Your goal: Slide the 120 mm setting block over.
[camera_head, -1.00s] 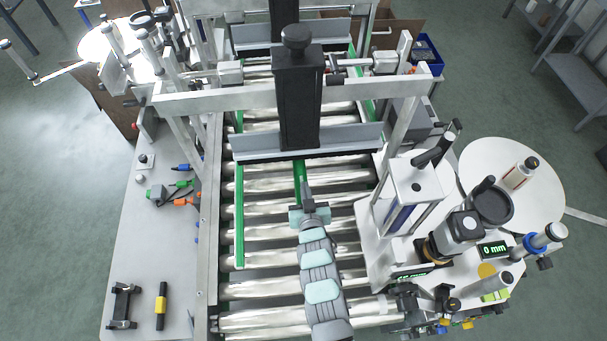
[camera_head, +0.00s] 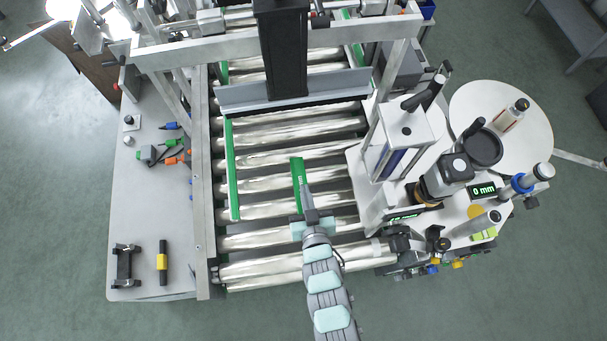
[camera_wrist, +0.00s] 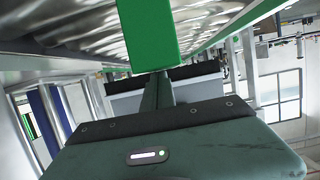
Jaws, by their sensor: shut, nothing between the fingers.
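In the wrist view the block (camera_wrist: 150,32) fills the top middle, just beyond my fingers. My gripper (camera_head: 306,188) is shut and empty at the block's near part, overlapping its right side in the head view. The fingers (camera_wrist: 158,90) show close together in the wrist view. Whether they touch the block cannot be told.
A grey crossbar plate (camera_head: 295,93) with a black column spans the rollers beyond the block. The labeller head (camera_head: 402,135) and a "0 mm" display (camera_head: 484,190) stand to the right. A side table (camera_head: 140,215) with small tools is on the left. Rollers between strip and block are bare.

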